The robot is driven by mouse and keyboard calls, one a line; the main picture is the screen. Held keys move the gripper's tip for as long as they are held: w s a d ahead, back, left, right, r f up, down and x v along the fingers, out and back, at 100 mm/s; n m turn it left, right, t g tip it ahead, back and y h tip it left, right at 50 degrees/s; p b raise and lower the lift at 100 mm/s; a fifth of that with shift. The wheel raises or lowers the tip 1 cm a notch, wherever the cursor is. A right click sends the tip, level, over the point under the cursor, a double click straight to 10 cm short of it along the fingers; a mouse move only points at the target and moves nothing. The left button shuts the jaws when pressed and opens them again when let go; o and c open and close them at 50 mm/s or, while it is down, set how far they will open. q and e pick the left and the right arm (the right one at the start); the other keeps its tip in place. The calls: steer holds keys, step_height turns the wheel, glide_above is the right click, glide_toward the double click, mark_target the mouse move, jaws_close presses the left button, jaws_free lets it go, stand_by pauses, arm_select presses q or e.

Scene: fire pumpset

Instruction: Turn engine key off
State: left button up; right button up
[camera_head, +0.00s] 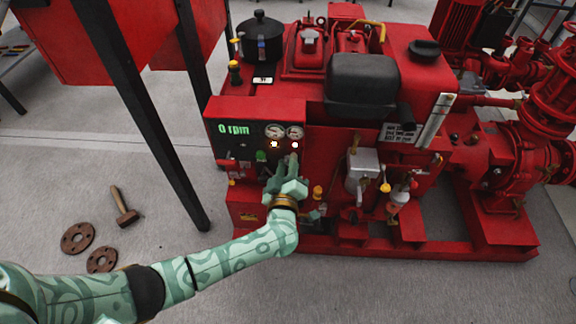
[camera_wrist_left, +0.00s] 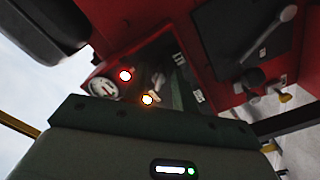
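The red engine control panel (camera_head: 235,143) carries a green "0 rpm" display (camera_head: 233,129), two round gauges (camera_head: 274,131), a lit yellow lamp (camera_head: 274,144) and a lit white-red lamp (camera_head: 295,146). My left gripper (camera_head: 286,167) is at the lower right of the panel, just below the lamps, with its fingers pointing up at the panel face. The key is not distinguishable; the gripper covers that part of the panel. In the left wrist view a gauge (camera_wrist_left: 103,87) and both lamps show close by, but the fingers are dark and their gap is unclear. My right gripper is not in view.
A black tank (camera_head: 363,78) and red engine parts rise behind the panel. Red pump piping (camera_head: 545,100) stands at the right. A dark frame leg (camera_head: 150,125) stands left of the panel.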

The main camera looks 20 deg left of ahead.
arm_select(q)
steer(key=shift+c, duration=0.3)
jaws_close()
steer(key=n, duration=0.8)
steer(key=shift+s+d+f+n+b, duration=0.1)
steer(key=shift+n+b, duration=0.3)
stand_by(0.4)
